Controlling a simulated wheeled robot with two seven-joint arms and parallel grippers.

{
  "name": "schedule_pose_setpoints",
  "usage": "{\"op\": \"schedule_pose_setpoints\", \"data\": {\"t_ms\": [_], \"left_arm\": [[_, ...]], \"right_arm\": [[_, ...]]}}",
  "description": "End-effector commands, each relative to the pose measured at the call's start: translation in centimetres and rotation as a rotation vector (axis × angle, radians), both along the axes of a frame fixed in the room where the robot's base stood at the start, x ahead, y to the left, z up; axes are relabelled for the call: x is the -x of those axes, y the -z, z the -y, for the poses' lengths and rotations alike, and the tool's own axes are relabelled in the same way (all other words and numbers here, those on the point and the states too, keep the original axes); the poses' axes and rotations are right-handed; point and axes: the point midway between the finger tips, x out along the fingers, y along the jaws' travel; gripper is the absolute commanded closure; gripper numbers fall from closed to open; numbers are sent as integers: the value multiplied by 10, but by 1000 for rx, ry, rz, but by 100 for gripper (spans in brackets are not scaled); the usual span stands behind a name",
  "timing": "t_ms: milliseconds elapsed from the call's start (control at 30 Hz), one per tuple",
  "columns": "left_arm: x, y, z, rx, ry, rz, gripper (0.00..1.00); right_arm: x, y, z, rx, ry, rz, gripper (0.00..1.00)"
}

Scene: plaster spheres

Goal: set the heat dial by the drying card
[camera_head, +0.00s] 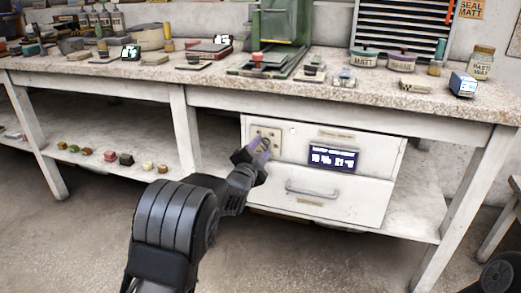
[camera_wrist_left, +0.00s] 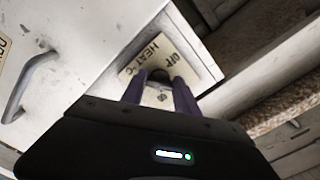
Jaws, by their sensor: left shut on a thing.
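The heat dial (camera_wrist_left: 160,75) is a dark knob on a beige plate (camera_wrist_left: 140,64) marked HEAT °C and OFF. The plate also shows on the white cabinet front in the head view (camera_head: 257,132). My left gripper (camera_head: 263,148) is at the dial, and its two purple fingers (camera_wrist_left: 158,92) are shut on it, one on each side. The fingers hide part of the dial, and its setting cannot be read. The drying card (camera_head: 333,158) is a dark blue panel with white print on the cabinet front, right of the dial; its print is too small to read.
A drawer (camera_head: 318,197) with a grey handle lies below the card. The speckled worktop (camera_head: 215,77) above carries jars, tools and a green frame (camera_head: 285,35). Small coloured pieces (camera_head: 125,159) sit on the lower shelf at left. The floor before the cabinet is clear.

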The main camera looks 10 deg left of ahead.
Motion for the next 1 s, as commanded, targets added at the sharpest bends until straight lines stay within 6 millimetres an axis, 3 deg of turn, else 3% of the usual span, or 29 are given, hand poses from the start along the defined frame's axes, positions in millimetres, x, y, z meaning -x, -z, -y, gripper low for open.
{"op": "schedule_pose_setpoints", "data": {"t_ms": [233,267,500,833,1000], "left_arm": [[0,1,0,1,0,-1,100],[0,1,0,1,0,-1,61],[0,0,0,1,0,-1,42],[3,-1,0,2,0,0,42],[19,-2,-1,3,-1,-1,42]], "right_arm": [[0,0,0,0,0,0,100],[0,0,0,0,0,0,100],[0,0,0,0,0,0,100],[0,-1,0,0,0,0,100],[1,-7,0,1,-1,-1,100]]}}
